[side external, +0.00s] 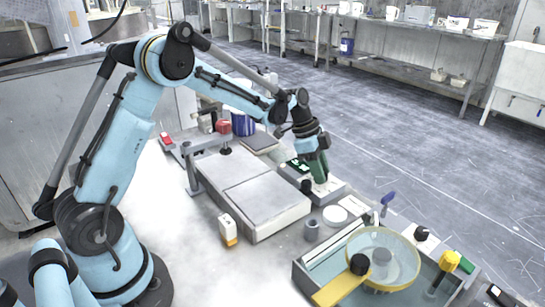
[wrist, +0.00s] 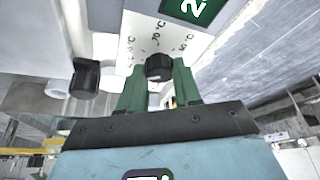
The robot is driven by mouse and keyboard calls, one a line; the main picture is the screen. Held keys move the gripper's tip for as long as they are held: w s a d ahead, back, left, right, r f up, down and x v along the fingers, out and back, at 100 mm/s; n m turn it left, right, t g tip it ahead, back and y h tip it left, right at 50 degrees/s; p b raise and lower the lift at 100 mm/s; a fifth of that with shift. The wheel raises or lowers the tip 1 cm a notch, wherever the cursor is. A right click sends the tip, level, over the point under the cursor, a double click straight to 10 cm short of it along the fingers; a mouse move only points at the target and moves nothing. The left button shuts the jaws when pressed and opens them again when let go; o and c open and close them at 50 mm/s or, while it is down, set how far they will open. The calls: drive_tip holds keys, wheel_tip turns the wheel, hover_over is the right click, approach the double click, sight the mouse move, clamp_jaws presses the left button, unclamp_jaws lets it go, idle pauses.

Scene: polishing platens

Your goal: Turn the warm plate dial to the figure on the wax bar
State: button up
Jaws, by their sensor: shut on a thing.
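The warm plate dial (wrist: 158,67) is a black knob on a white panel (wrist: 135,27) with printed temperature marks, among them 70 °C and 60 °C, in the wrist view. My gripper (wrist: 157,76) has its green fingers closed on the two sides of the knob. In the side view my gripper (side external: 319,178) reaches down to the control box (side external: 338,192) and hides the dial. A green display (wrist: 190,8) above the marks is cut off after a 2. A small white and orange block (side external: 228,230), possibly the wax bar, stands left of the grey plates; I cannot read a figure on it.
A second black knob (wrist: 85,77) sits left of the gripped dial. Flat grey plates (side external: 265,200) lie left of the control box. A tray with a round yellow-rimmed disc (side external: 396,262) stands in front. A white disc (side external: 335,215) and grey ring (side external: 312,229) lie between.

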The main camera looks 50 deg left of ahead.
idle(0.3)
drive_tip(key=o, duration=1.1)
drive_tip(key=shift+c, duration=0.2)
drive_tip(key=v, duration=1.2)
drive_tip(key=shift+d+r, duration=0.1)
drive_tip(key=s+d+n+t+y, duration=0.2)
drive_tip(key=s+n, duration=0.4)
drive_tip(key=s, duration=0.3)
drive_tip(key=s+d+f+n+t+y, duration=0.1)
drive_tip(key=s+d+n, duration=0.3)
drive_tip(key=s, duration=0.5)
drive_tip(key=shift+s+d+f+n+t+y, duration=0.15)
drive_tip(key=shift+s+d+n+t+y, duration=0.25)
drive_tip(key=shift+n+t, duration=0.55)
